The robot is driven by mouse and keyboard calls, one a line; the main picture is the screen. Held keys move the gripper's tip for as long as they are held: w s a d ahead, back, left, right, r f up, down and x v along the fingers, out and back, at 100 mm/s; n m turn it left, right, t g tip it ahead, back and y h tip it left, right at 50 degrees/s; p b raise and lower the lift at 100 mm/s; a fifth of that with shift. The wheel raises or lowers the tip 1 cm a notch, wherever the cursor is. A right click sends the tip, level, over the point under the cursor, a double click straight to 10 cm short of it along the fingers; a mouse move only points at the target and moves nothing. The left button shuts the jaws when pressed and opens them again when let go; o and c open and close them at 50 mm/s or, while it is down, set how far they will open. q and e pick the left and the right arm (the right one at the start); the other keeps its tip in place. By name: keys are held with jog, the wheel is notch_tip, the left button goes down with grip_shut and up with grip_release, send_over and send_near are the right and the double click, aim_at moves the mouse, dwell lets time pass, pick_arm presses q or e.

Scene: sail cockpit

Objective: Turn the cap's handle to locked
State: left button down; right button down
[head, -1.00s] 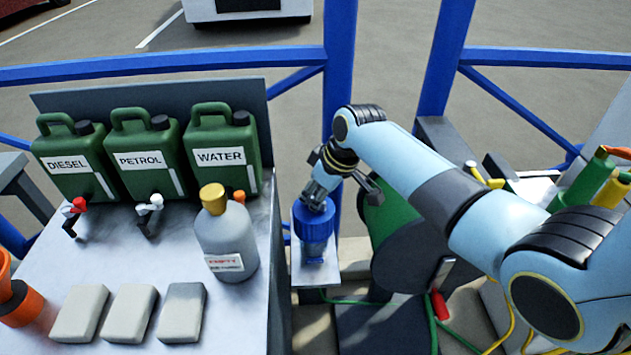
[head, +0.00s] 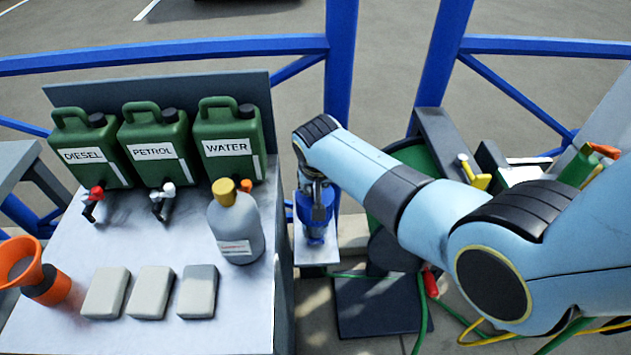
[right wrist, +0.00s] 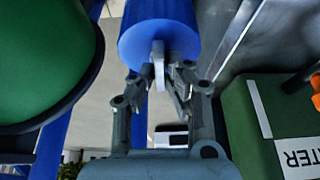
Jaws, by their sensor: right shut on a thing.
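The blue cap (head: 316,231) sits on a small white ledge right of the counter, partly hidden by my right gripper (head: 316,190). In the right wrist view the round blue cap (right wrist: 158,30) fills the top middle, with a thin light grey handle (right wrist: 158,62) standing out from its face. My right gripper (right wrist: 160,82) is shut on this handle, one finger on each side. I cannot read any lock marking. My left gripper is not in view.
Three green cans, diesel (head: 88,150), petrol (head: 158,147) and water (head: 228,143), stand on the counter. A grey bottle (head: 237,225) is near its right edge, left of the cap. Blue railings (head: 160,50) run behind. A green reel (head: 408,155) is partly behind my right arm.

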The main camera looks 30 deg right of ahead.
jog(key=shift+m+h, duration=0.3)
jog(key=shift+m, duration=0.7)
jog(key=shift+g, duration=0.3)
jog(key=c, duration=1.4)
grip_release()
jog(key=v, duration=0.7)
jog(key=shift+s+a+r, duration=0.1)
jog(key=shift+r, duration=0.1)
